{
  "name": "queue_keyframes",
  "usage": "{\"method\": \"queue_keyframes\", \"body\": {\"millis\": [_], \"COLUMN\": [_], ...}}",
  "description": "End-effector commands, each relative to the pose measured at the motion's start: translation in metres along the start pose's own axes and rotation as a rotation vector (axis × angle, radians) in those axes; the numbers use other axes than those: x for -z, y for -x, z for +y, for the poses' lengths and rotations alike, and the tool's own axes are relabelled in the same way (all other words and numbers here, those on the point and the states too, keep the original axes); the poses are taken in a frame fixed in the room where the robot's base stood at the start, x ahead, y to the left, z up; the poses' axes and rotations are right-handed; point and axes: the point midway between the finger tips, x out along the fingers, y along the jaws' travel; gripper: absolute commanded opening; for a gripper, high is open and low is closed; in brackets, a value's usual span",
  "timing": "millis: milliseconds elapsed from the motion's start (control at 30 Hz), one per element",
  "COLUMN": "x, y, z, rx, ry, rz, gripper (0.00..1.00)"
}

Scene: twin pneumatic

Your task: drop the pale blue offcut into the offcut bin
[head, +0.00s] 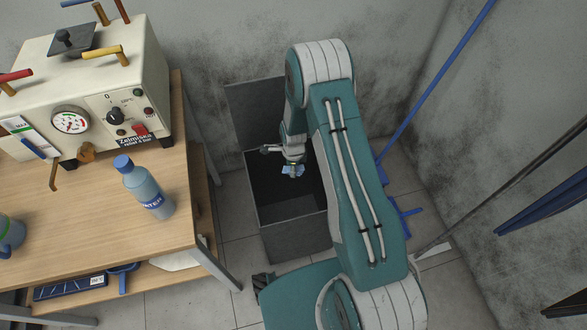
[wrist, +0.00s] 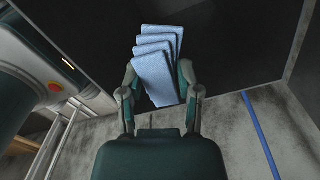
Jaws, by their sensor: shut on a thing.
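The pale blue offcut (wrist: 156,72) looks like a folded or layered piece in the wrist view. My gripper (wrist: 157,88) is shut on it, with one finger on each side. In the head view the offcut (head: 292,170) is a small pale patch under my gripper (head: 291,162). The offcut bin (head: 294,238) is a dark grey box on the floor, with its lid (head: 254,108) raised at the back. My gripper and the offcut are over its opening. The bin's dark inside fills much of the wrist view, and its bottom is too dark to make out.
A wooden bench (head: 105,220) stands left of the bin, carrying a pneumatic machine (head: 75,90) and a water bottle (head: 146,188). A blue-handled broom (head: 430,90) leans at the right. Grey walls stand behind and to the right.

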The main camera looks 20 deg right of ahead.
Motion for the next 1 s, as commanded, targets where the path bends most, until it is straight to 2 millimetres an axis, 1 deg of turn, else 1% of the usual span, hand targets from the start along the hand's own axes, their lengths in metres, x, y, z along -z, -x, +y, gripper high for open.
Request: {"method": "queue_keyframes", "body": {"millis": [100, 233, 600, 800, 1000], "x": [0.000, 0.000, 0.000, 0.000, 0.000], "y": [-0.007, -0.015, -0.057, -0.065, -0.066], "z": [0.002, 0.002, 0.002, 0.002, 0.002], "rx": [0.000, 0.000, -0.001, 0.000, 0.001], "ry": [-0.047, -0.052, -0.049, -0.049, -0.049], "rz": [0.000, 0.001, 0.001, 0.001, 0.000], "gripper": [0.19, 0.19, 0.19, 0.19, 0.19]}}
